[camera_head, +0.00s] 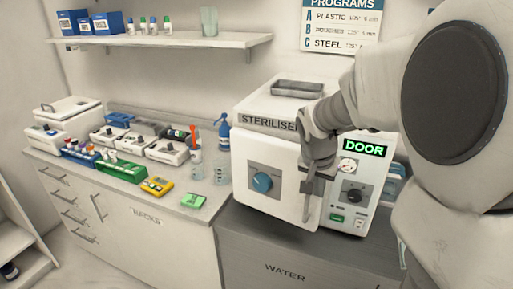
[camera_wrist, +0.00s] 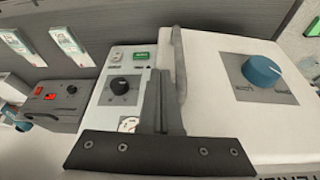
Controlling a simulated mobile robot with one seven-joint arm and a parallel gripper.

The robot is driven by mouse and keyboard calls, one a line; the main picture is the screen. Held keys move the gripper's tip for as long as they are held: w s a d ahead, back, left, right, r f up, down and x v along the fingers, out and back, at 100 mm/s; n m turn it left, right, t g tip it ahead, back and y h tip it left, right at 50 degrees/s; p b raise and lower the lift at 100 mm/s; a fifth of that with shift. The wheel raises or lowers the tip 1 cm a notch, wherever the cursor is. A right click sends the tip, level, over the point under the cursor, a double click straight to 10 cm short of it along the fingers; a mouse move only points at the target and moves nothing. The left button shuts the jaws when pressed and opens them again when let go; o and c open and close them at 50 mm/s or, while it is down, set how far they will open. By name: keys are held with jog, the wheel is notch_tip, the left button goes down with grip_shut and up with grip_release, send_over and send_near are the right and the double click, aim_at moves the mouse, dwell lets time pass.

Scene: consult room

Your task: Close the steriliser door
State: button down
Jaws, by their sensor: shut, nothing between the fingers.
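The steriliser (camera_head: 268,125) is a white box on the counter, with a metal tray on top and a lit green "DOOR" display (camera_head: 364,149). Its white door (camera_head: 283,204) has a blue knob (camera_head: 262,182) and faces front. The door also shows at the right of the wrist view (camera_wrist: 215,60). I cannot tell whether a small gap remains at its right edge. A grey upright handle (camera_wrist: 180,45) runs along that edge. My gripper (camera_head: 314,186) is shut and empty, pointing down at the handle's side of the door. Its fingers (camera_wrist: 165,80) appear close beside the handle; contact is unclear.
The control panel (camera_head: 350,195) with a dark dial is right of the door. On the left counter (camera_head: 210,213) are a green rack (camera_head: 120,172), a yellow device (camera_head: 157,187) and bottles. A shelf (camera_head: 170,40) hangs above. My arm covers the right side.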

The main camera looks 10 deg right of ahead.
jog(key=shift+w+d, duration=0.15)
jog(key=shift+w, duration=0.05)
jog(key=w+d, duration=0.3)
jog(key=shift+w+d+r, duration=0.1)
jog(key=shift+w+d, duration=0.1)
jog(key=shift+d, duration=0.05)
dwell(0.5)
